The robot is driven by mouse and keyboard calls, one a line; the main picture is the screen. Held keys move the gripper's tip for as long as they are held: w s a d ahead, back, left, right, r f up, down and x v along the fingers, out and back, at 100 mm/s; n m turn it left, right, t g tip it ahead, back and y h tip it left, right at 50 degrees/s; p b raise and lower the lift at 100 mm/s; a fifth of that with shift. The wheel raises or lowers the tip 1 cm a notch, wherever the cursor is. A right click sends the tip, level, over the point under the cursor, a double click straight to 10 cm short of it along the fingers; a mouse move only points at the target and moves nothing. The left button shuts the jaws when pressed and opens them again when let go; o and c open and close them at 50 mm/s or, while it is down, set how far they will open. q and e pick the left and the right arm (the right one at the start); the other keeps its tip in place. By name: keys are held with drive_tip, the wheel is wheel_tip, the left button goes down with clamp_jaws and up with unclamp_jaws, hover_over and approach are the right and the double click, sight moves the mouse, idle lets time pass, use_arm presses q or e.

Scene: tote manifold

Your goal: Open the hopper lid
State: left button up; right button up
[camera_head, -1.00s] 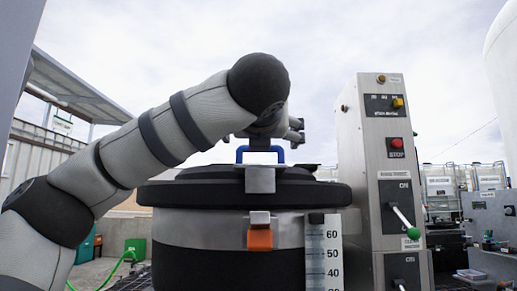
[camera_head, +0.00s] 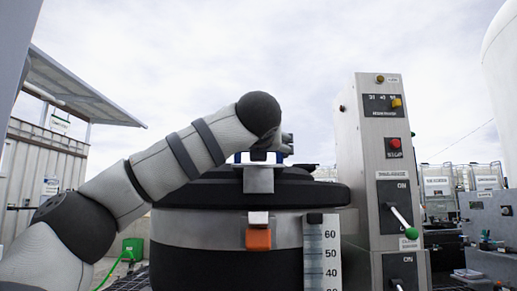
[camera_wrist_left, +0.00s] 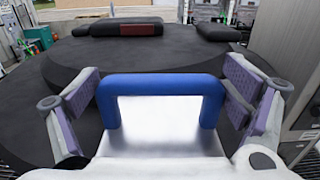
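The hopper lid (camera_head: 190,194) is a wide black disc that lies flat on the round hopper (camera_head: 185,229). A blue handle (camera_wrist_left: 160,86) stands on a metal plate at the lid's near edge. An orange latch (camera_head: 258,239) sits on the hopper's front, below the metal bracket. My left gripper (camera_wrist_left: 160,108) is open, with its purple-padded fingers on either side of the blue handle and apart from it. In the head view the gripper (camera_head: 284,146) is mostly hidden behind my wrist, just above the handle. My right gripper is in neither view.
A metal control panel (camera_head: 358,160) with a red stop button and levers stands close to the hopper's right side. A level scale (camera_head: 322,251) is at the hopper's front. A green hose and box (camera_head: 133,248) are at the left.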

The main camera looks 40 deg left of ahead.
use_arm(q)
drive_tip(key=d+r+m, duration=0.1)
drive_tip(key=r, duration=0.1)
drive_tip(key=w+d+r+m, duration=0.1)
drive_tip(key=r+m, duration=0.1)
drive_tip(key=r, duration=0.1)
drive_tip(key=w+r+m, duration=0.1)
drive_tip(key=r, duration=0.1)
drive_tip(key=shift+w+d+r+m, duration=0.1)
drive_tip(key=shift+d+r+m, duration=0.05)
drive_tip(key=shift+d+m, duration=0.2)
drive_tip(key=shift+w+d+r+m, duration=0.3)
drive_tip(key=shift+d+r+m, duration=0.1)
drive_tip(key=shift+r+m, duration=0.2)
drive_tip(key=o, duration=1.4)
drive_tip(key=v, duration=1.2)
